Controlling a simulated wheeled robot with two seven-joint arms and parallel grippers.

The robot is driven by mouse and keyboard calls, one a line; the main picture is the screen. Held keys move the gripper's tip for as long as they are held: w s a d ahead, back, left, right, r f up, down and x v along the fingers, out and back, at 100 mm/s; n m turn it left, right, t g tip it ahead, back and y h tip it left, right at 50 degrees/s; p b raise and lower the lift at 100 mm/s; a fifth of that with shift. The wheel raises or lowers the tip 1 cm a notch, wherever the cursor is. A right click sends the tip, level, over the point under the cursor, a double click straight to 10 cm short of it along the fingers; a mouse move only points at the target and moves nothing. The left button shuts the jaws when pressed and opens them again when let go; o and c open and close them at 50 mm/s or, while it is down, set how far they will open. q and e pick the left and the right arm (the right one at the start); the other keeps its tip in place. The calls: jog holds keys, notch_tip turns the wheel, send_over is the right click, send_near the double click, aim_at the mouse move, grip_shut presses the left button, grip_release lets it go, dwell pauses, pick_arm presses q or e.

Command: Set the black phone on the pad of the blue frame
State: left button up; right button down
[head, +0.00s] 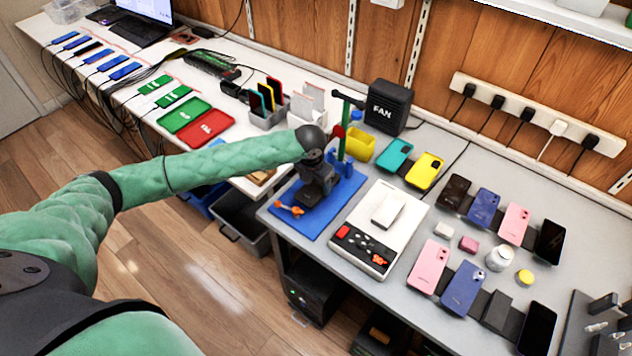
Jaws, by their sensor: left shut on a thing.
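My left gripper (316,190) is over the blue mat (341,208), beside a green post (344,140). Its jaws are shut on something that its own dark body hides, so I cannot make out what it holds. A small piece of blue shows beside the post behind the gripper, and I cannot tell whether it is the blue frame; no pad can be made out. Black phones lie at the right of the grey bench, one farther back (549,242) and one near the front edge (537,328). My right gripper is not in view.
A white device with buttons (407,222) stands right of the mat. Pink and blue phones lie in two rows beyond it, with small jars between. A black FAN box (388,106) and a yellow bin (360,146) stand behind. An orange item (291,209) lies on the mat.

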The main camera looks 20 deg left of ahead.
pick_arm(q)
jog(key=shift+p, duration=0.3)
dwell(0.4)
jog(key=shift+f, duration=0.1)
jog(key=o, duration=1.4)
jog(key=shift+r+p, duration=0.6)
jog(key=shift+p, duration=0.1)
jog(key=shift+r, duration=0.1)
notch_tip(320, 180, up, 7)
jog(key=p, duration=0.5)
jog(key=shift+p, duration=0.35)
dwell(0.6)
